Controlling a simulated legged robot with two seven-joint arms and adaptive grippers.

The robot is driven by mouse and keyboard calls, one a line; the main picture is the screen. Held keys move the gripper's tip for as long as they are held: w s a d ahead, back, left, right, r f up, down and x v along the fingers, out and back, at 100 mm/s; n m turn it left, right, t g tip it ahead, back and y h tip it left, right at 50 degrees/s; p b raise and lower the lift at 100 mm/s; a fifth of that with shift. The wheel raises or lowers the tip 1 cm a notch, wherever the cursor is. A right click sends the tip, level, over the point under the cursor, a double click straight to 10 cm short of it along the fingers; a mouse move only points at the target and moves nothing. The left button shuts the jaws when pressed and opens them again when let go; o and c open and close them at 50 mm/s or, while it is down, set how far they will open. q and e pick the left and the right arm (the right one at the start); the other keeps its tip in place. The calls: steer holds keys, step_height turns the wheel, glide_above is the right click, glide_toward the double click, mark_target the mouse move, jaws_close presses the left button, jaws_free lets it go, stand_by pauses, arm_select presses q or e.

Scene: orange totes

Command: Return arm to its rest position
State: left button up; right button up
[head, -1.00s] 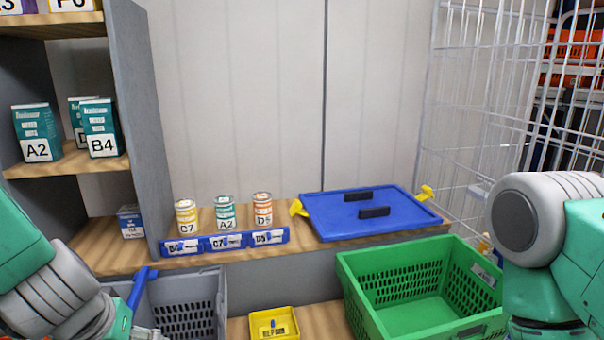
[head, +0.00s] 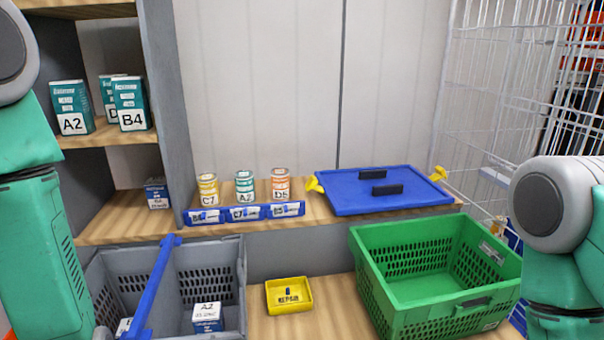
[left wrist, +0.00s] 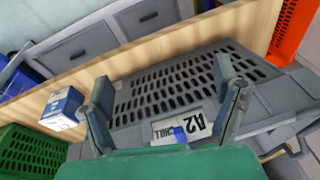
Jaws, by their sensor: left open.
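My left arm (head: 30,220) stands upright at the left edge of the head view; its gripper is outside that view. In the left wrist view my left gripper (left wrist: 167,80) has its two fingers spread wide with nothing held between them. Behind the fingers is a grey basket (left wrist: 135,82) with slotted walls. An A2 label (left wrist: 180,128) shows low between the fingers. My right arm (head: 562,240) is at the right edge of the head view, its gripper hidden below the frame.
The grey basket (head: 235,270) holds an A2 box (head: 207,318) beside a blue bar (head: 155,285). A yellow tray (head: 289,296) and green basket (head: 385,235) are to its right. Cans, including C7 (head: 208,190), and a blue lid (head: 380,192) sit behind. A shelf post (head: 170,110) rises near my left arm.

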arm_select(q)
steer(key=s+d+f+g+h, duration=0.1)
steer(key=s+f+g+h, duration=0.1)
steer(key=s+f, duration=1.05)
step_height(320, 180, down, 8)
steer(key=d+m+b, duration=0.1)
steer(key=b, duration=0.9)
steer(key=shift+w+d+f+m, duration=0.15)
steer(key=shift+w+f+m, duration=0.1)
steer(key=shift+m, duration=0.15)
steer(key=shift+c, duration=0.3)
